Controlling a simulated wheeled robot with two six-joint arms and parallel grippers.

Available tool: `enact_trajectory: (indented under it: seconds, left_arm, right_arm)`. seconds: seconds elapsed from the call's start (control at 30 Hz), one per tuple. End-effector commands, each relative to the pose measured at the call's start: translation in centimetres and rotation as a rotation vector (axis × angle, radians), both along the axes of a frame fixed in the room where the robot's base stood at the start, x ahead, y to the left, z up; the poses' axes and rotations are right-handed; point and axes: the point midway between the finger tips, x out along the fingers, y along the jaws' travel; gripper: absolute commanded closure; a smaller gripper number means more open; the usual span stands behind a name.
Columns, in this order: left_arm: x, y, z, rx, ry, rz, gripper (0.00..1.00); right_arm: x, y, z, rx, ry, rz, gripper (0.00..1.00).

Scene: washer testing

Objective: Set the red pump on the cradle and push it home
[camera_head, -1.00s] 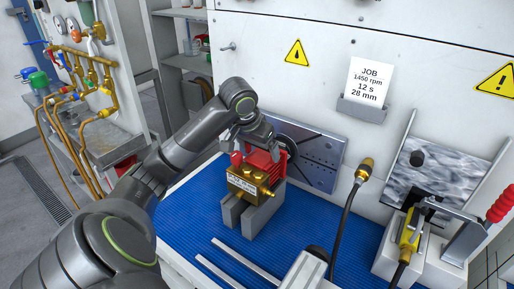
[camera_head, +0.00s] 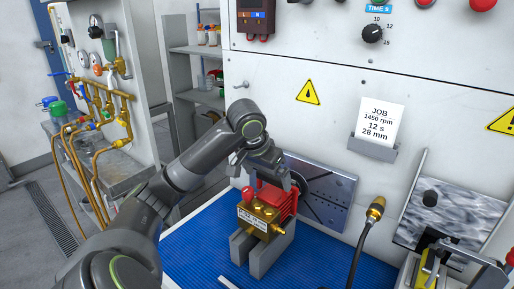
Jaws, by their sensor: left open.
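The red pump (camera_head: 284,200) has a ribbed red body and a brass front block with a white label and a red knob. It sits on the grey cradle (camera_head: 262,262), whose two upright blocks stand on the blue mat. Its back end is close to the grey plate with a dark round hub (camera_head: 325,194); I cannot tell whether they touch. My left gripper (camera_head: 268,178) is open, over the top and back of the pump. Its fingertips are partly hidden, and I cannot tell whether they touch the pump.
A black hose with a brass end (camera_head: 375,210) stands up right of the cradle. A clamp fixture (camera_head: 440,265) and a marbled plate (camera_head: 450,212) are farther right. A job card (camera_head: 380,124) is on the white panel. The blue mat (camera_head: 195,250) is clear left of the cradle.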

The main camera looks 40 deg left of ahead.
Motion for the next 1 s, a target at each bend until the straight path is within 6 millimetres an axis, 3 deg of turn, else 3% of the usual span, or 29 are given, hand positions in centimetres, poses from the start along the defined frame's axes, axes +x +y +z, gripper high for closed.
enact_trajectory:
  seconds: [0.3,0.5,0.7,1.0]
  left_arm:
    - [-3.1,-0.3,7.5,0.007,-0.010,0.000,0.00]
    - [-4.5,-0.6,11.3,0.006,-0.008,0.000,0.00]
    - [-5.1,-0.7,12.5,0.004,-0.008,-0.001,0.00]
    - [-5.2,-0.7,12.6,0.003,-0.008,-0.001,0.00]
  right_arm:
    - [0.0,0.0,-0.5,0.000,0.000,0.000,0.64]
    - [0.0,0.1,1.5,0.001,0.000,0.000,0.64]
    - [0.0,0.1,1.9,0.001,0.000,0.000,0.64]
    - [0.0,0.1,1.9,0.002,0.000,-0.001,0.64]
